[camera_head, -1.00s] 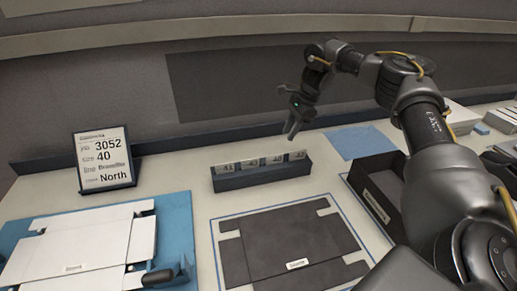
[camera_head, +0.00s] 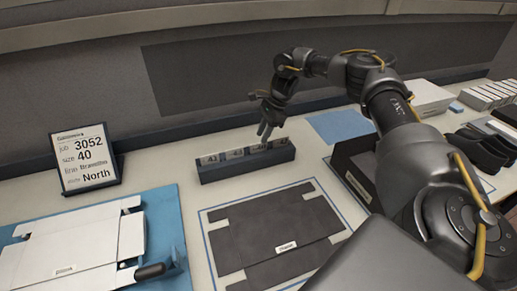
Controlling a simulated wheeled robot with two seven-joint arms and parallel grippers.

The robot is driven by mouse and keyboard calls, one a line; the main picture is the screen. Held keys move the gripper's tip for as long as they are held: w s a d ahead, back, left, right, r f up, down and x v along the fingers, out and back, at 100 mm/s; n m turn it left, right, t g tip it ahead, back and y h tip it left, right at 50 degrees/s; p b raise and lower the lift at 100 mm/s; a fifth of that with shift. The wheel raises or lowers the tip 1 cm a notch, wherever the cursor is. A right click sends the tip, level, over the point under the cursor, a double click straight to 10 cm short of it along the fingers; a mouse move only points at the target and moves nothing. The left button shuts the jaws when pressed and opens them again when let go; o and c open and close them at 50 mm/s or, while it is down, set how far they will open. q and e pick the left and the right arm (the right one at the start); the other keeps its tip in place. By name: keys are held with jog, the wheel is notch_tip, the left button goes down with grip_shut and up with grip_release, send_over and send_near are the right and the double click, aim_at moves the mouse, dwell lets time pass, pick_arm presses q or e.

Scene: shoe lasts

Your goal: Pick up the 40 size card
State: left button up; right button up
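The size cards stand in a row in a dark card holder (camera_head: 246,168) at the middle of the table. Their printed numbers are small and hard to read, so I cannot tell for sure which is the 40 card; the third card from the left (camera_head: 258,148) sits below my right gripper. My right gripper (camera_head: 266,133) points down just above and behind that part of the row. Its two fingers look slightly apart, with nothing between them. My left gripper is not in view.
A job sign (camera_head: 86,158) reading 3052, size 40, North stands at the left. A flat white box (camera_head: 75,250) lies on a blue mat, and a flat dark box (camera_head: 275,238) lies in front of the holder. A dark open box (camera_head: 352,172) is to the right.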

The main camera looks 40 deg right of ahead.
aim_at(259, 149)
jog(key=p+x, duration=0.1)
jog(key=x, duration=0.3)
jog(key=shift+d, duration=0.1)
grip_shut()
